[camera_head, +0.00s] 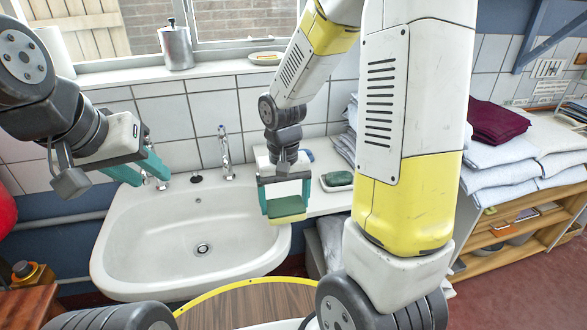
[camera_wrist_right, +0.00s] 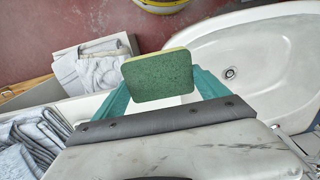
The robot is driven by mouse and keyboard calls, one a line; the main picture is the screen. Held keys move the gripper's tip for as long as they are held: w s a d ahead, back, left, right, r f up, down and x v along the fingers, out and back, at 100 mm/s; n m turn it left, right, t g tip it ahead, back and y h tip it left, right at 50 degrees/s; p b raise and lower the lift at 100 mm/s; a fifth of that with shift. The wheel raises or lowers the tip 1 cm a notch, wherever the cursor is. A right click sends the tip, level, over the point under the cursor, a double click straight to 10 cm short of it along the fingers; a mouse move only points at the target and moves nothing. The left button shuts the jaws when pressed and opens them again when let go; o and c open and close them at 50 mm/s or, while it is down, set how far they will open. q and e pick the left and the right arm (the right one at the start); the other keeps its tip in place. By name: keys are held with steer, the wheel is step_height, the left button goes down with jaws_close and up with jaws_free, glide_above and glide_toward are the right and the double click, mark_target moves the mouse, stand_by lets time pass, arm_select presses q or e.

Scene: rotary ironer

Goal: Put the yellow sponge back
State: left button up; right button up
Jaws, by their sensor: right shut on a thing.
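The yellow sponge (camera_head: 287,208) has a green scouring layer and a yellow layer. My right gripper (camera_head: 286,204) is shut on it and holds it above the right rim of the white sink (camera_head: 120,240). In the right wrist view, the sponge's green face (camera_wrist_right: 158,76) shows between the teal fingers of the right gripper (camera_wrist_right: 160,85), with a thin yellow edge along its top. My left gripper (camera_head: 152,180) is empty above the sink's back left corner, its teal fingers apart.
A small dish with a yellowish item (camera_head: 267,58) is on the windowsill near a metal canister (camera_head: 176,46). A dish with a dark green item (camera_head: 338,180) sits on the ledge right of the sink. The tap (camera_head: 225,152) stands behind the basin. Folded towels (camera_head: 500,160) are stacked at right.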

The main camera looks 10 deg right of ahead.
steer(key=w+d, duration=0.2)
steer(key=w, duration=0.2)
steer(key=w+d+f, duration=0.1)
steer(key=w+d, duration=0.1)
steer(key=w, duration=0.3)
steer(key=w+d, duration=0.2)
steer(key=w, duration=0.3)
steer(key=shift+w+f, duration=0.2)
steer(key=shift+f, duration=1.8)
steer(key=shift+f, duration=0.1)
steer(key=o, duration=1.5)
steer(key=shift+c, duration=0.2)
